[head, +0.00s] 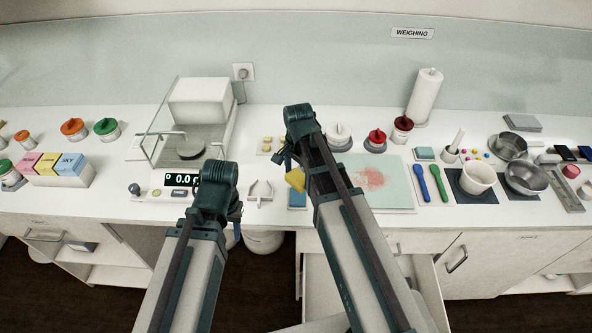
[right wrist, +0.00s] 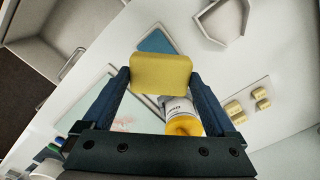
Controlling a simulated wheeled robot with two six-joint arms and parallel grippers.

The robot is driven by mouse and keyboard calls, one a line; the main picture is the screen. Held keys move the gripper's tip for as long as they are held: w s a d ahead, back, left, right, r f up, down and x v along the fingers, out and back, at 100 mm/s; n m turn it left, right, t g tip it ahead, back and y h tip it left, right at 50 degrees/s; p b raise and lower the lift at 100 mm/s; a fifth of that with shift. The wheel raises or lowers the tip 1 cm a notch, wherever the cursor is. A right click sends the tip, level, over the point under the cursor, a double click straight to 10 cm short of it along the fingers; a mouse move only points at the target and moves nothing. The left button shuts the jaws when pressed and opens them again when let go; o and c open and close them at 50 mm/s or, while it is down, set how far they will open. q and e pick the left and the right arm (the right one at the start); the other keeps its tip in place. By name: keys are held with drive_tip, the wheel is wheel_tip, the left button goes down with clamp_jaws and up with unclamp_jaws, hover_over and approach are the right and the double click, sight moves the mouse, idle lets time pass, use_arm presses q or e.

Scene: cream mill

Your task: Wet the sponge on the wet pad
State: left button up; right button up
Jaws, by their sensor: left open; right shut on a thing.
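The yellow sponge (head: 295,179) is held in my right gripper (head: 289,170), above the bench. In the right wrist view the sponge (right wrist: 160,72) sits between the fingertips. A flat blue pad (head: 297,197), which looks like the wet pad, lies on the bench just below the sponge, partly hidden by my right arm. The right wrist view shows the blue pad (right wrist: 155,41) beyond the sponge, with no contact visible. My left gripper (head: 236,224) is open and empty near the front edge, left of the pad; its fingers are mostly hidden.
A pale board with a red stain (head: 396,185) lies right of the pad. A white scoop-shaped tray (head: 260,191) is to the left, near the scale (head: 183,180). Small yellow blocks (right wrist: 261,98) and a yellow-lidded jar (right wrist: 181,114) are close by. An open drawer (head: 420,275) is below.

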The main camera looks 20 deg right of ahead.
sight(298, 177)
drive_tip(key=shift+f, duration=0.15)
wheel_tip(298, 177, down, 6)
drive_tip(key=b, duration=0.6)
drive_tip(key=shift+f+b, duration=0.4)
drive_tip(key=shift+b, duration=0.1)
idle(2.0)
drive_tip(key=shift+r, duration=0.15)
wheel_tip(298, 177, up, 7)
drive_tip(key=p, duration=0.7)
drive_tip(key=shift+f, duration=0.2)
wheel_tip(298, 177, down, 3)
drive_tip(key=b, duration=0.3)
drive_tip(key=shift+f, duration=0.15)
